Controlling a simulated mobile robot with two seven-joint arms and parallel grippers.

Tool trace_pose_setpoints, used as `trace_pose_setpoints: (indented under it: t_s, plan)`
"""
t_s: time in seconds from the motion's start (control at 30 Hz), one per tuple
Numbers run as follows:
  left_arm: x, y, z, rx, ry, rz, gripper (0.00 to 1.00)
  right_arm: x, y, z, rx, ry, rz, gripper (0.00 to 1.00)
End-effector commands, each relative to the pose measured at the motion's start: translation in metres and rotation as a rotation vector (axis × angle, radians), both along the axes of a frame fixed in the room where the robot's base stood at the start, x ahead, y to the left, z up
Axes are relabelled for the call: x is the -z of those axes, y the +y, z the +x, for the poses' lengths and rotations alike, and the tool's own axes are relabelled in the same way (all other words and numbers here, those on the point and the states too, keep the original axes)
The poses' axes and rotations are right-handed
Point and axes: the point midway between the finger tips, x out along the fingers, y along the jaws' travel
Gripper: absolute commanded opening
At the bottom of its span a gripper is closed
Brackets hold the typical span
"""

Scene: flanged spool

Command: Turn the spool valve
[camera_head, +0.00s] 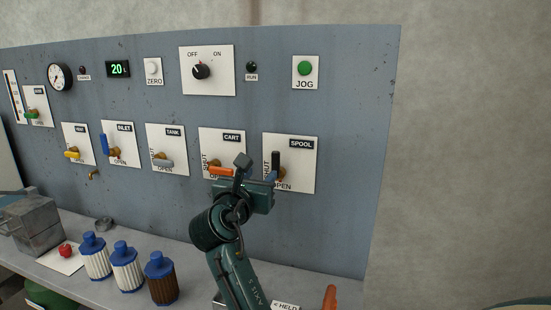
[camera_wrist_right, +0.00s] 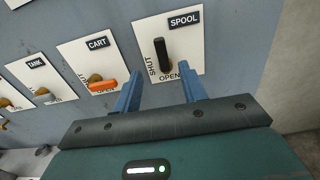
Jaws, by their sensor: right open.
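The spool valve is on a white plate (camera_head: 306,165) labelled SPOOL, at the right end of the lower row on the grey panel. Its black lever (camera_head: 276,160) stands upright above a brass stem; it also shows in the right wrist view (camera_wrist_right: 161,52). SHUT is printed along the plate's left side and OPEN below. My right gripper (camera_head: 257,168) is open and empty in front of the panel, at the lower left of the plate in the head view. In the wrist view its two blue fingers (camera_wrist_right: 161,90) point toward the plate, below the lever and apart from it. My left gripper is not in view.
The cart valve's orange lever (camera_head: 220,171) lies sideways just left of my gripper. Tank (camera_head: 163,162), inlet and vent valves continue leftward. Blue-capped bottles (camera_head: 160,277) stand on the shelf below. An orange object (camera_head: 329,297) is at the bottom right. The wall right of the panel is bare.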

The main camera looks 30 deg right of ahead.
Motion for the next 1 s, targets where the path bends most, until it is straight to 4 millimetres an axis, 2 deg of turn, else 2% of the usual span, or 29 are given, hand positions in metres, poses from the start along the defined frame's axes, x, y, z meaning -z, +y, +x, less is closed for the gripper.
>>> trace_pose_setpoints:
  t_s: [0.17,0.6,0.8,1.0]
  plan:
    - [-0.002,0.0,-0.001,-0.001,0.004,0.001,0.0,-0.002,-0.015,0.012,0.006,0.006,-0.008,0.42]
    - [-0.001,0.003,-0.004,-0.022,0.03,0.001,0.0,-0.002,-0.082,0.069,0.002,0.005,-0.005,0.42]
    - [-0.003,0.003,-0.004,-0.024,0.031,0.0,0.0,-0.001,-0.096,0.082,0.001,0.004,-0.005,0.42]
    - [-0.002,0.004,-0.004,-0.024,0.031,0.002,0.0,0.0,-0.099,0.084,0.0,0.003,-0.004,0.42]
